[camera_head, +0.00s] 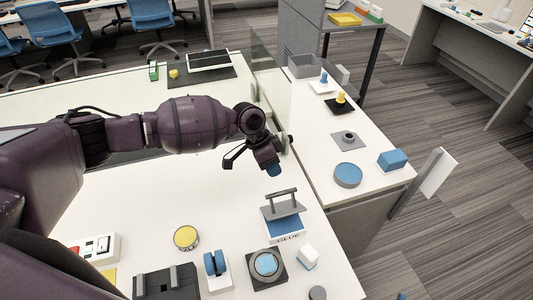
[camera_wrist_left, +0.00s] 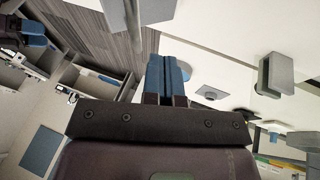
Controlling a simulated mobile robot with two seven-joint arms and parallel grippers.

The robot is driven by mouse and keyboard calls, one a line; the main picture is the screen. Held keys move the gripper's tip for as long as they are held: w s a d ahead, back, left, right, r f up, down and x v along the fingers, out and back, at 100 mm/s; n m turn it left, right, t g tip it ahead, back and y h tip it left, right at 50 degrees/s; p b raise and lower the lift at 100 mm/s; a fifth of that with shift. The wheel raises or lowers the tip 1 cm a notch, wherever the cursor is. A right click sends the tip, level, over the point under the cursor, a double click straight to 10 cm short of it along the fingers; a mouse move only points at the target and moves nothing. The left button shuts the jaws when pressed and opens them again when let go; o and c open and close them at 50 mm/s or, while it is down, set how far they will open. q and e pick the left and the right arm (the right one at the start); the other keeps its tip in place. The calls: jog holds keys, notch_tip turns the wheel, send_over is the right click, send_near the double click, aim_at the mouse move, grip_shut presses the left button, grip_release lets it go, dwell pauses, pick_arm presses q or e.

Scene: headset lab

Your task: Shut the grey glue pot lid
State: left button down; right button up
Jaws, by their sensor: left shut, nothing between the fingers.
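The glue pot (camera_head: 287,238) is a white box marked GLUE with blue showing at its top. It stands on the near white table, right of centre in the head view. Its grey lid (camera_head: 284,209), with a bar handle on top, sits tilted above the pot, with a gap at the front. My left gripper (camera_head: 273,170) is above and behind the lid, apart from it, with its blue fingertips together and empty. The shut fingers also show in the left wrist view (camera_wrist_left: 167,78). My right gripper is not in view.
A round blue-topped button (camera_head: 266,264), a white block (camera_head: 307,257), a blue rocker (camera_head: 215,264) and a yellow-topped tin (camera_head: 186,237) stand near the pot. A glass partition (camera_head: 271,75) rises behind my gripper. The side counter holds a blue box (camera_head: 392,160).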

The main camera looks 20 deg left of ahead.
pick_arm(q)
jog(key=shift+s+d+f+p, duration=0.2)
jog(key=shift+s+d+f, duration=0.25)
jog(key=shift+s+f, duration=0.2)
jog(key=shift+s+d+f+p, duration=0.15)
jog(key=shift+s+d+f, duration=0.25)
jog(key=shift+s+f, duration=0.2)
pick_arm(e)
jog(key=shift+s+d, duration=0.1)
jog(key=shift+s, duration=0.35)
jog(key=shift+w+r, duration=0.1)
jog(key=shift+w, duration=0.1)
